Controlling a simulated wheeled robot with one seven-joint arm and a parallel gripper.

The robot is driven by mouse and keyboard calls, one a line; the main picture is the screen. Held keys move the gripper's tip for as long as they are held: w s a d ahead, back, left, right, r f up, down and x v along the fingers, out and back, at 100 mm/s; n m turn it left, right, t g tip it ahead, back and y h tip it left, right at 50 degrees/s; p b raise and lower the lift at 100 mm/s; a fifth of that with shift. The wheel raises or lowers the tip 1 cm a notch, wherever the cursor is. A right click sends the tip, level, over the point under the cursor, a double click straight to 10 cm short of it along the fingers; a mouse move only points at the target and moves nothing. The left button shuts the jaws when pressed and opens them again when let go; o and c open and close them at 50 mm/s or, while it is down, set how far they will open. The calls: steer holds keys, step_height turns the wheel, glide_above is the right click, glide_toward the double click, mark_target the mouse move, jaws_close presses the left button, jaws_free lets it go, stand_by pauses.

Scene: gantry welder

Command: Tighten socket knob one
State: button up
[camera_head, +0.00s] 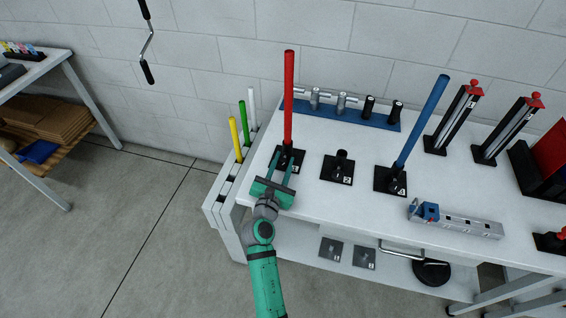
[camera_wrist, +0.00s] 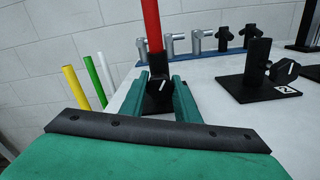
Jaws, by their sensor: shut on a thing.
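Socket one is a black base plate (camera_head: 297,157) with a white "1", at the left end of the white table. A red pole (camera_head: 289,95) stands upright in it and also shows in the wrist view (camera_wrist: 153,30). Its black knob (camera_wrist: 158,88) with a white line mark sits at the front of the socket, in the middle of the wrist view. My green gripper (camera_head: 282,168) reaches in from the front, and its fingers (camera_wrist: 161,92) are shut on the knob from both sides. The knob's edges are partly hidden by the fingers.
Socket two (camera_head: 338,167) stands empty to the right. A blue pole (camera_head: 421,122) leans in another socket beyond it. Yellow, green and white poles (camera_head: 243,125) stand in a rack at the left. A blue fixture strip (camera_head: 345,112) lies behind. The table (camera_head: 330,196) is bare in front of socket two.

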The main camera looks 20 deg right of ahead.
steer(key=o, duration=1.1)
steer(key=shift+c, duration=0.2)
steer(key=shift+s, duration=0.1)
steer(key=v, duration=1)
steer(key=shift+s+a, duration=0.3)
